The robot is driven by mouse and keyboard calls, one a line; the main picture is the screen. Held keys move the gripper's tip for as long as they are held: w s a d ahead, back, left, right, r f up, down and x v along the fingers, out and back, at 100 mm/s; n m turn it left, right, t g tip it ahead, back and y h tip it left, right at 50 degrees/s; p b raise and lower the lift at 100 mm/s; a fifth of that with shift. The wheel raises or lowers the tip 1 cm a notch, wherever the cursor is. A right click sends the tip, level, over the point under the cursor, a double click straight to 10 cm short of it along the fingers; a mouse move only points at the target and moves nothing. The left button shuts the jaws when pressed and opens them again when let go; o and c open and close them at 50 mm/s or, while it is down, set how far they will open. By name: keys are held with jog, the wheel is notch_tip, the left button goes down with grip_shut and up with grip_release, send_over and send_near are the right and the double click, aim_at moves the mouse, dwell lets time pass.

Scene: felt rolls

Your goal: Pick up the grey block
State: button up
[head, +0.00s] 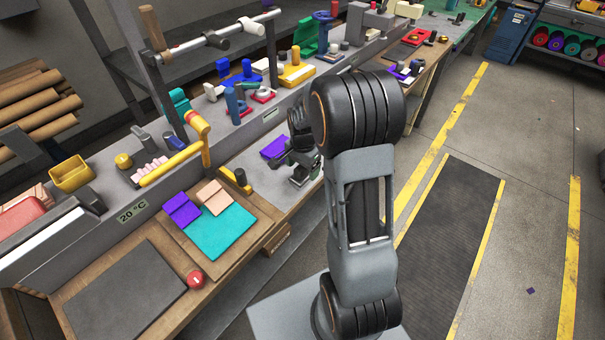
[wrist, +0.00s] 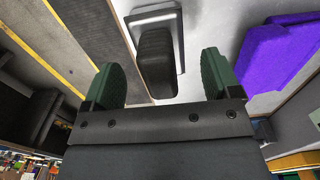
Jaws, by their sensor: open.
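A dark grey block (wrist: 156,60) with rounded edges shows in the wrist view, on or against a lighter grey metal plate (wrist: 178,28). It lies between the two green fingers of my gripper (wrist: 160,66), nearer the left one, with gaps on both sides. My gripper is open and holds nothing. In the head view my gripper (head: 300,165) is low over the light bench top, left of my arm. The block cannot be made out clearly there, as my gripper and arm cover that area.
Purple felt (head: 273,147) lies close beside my gripper, also in the wrist view (wrist: 275,55). A yellow-and-black tool (head: 242,180) and a wooden board (head: 262,222) with teal felt (head: 220,232) are to the left. A raised shelf with several tools runs behind.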

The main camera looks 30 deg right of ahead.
aim_at(303, 173)
jog(key=shift+f, duration=1.55)
jog(key=shift+c, duration=0.4)
jog(key=c, duration=1.1)
jog(key=shift+r, duration=0.15)
jog(key=shift+w+r, duration=0.1)
jog(key=shift+r, duration=0.4)
jog(key=s+d+r+b, duration=0.2)
jog(key=s+r, duration=0.9)
jog(key=s, duration=0.3)
jog(key=shift+r, duration=0.4)
